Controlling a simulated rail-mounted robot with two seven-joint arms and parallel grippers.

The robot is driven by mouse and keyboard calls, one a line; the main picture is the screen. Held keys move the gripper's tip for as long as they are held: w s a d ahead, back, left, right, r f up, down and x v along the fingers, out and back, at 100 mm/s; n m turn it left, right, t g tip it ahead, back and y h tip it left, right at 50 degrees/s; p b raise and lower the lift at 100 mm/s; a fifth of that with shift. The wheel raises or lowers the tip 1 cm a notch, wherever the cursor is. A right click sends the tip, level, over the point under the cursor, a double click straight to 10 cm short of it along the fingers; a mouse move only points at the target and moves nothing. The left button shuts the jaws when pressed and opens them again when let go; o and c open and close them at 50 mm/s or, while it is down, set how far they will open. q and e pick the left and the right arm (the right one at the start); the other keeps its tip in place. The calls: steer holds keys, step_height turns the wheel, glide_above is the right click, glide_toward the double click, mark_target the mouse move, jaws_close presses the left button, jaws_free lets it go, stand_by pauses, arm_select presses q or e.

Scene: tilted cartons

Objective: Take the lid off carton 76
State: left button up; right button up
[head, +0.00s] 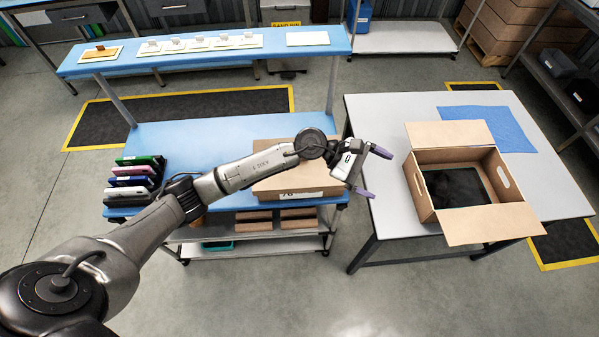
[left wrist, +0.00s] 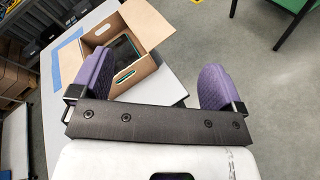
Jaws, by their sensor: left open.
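A brown carton (head: 285,181) sits on the blue bench, its white label reading what looks like 76. My left forearm and wrist pass in front of it and hide part of its top, so I cannot tell how its lid sits. My left gripper (head: 373,172) is open and empty, just right of this carton, over the gap between the blue bench and the white table. In the left wrist view the two purple fingers of my left gripper (left wrist: 155,85) stand wide apart with nothing between them. My right gripper is not in view.
An open carton (head: 422,190) with a dark item inside stands on the white table (head: 375,115); it also shows in the left wrist view (left wrist: 140,72). Several coloured cases (head: 135,180) stand at the bench's left end. A raised blue shelf (head: 200,55) holds small cards.

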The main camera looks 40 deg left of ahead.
arm_select(q)
steer(key=w+a+f+m+g+y+b, duration=0.1)
steer(key=w+a+f+m+y+b, duration=0.1)
steer(key=a+f+m+y, duration=0.3)
steer(key=w+a+f+m+g+y+b, duration=0.1)
steer(key=w+a+f+g+y+b, duration=0.2)
steer(key=a, duration=0.5)
steer(key=s+a+m+y+b, duration=0.1)
steer(key=a+y+b, duration=0.35)
steer(key=a, duration=0.85)
steer(key=shift+g+y, duration=0.4)
steer(key=shift+y, duration=0.45)
step_height(320, 180, down, 7)
steer(key=shift+r+p, duration=0.1)
steer(key=shift+p, duration=0.6)
steer(key=shift+d+f, duration=0.1)
steer(key=shift+f, duration=3.35)
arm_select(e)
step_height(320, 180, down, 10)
arm_select(q)
steer(key=shift+c, duration=0.2)
steer(key=c, duration=0.9)
steer(key=shift+c, duration=0.4)
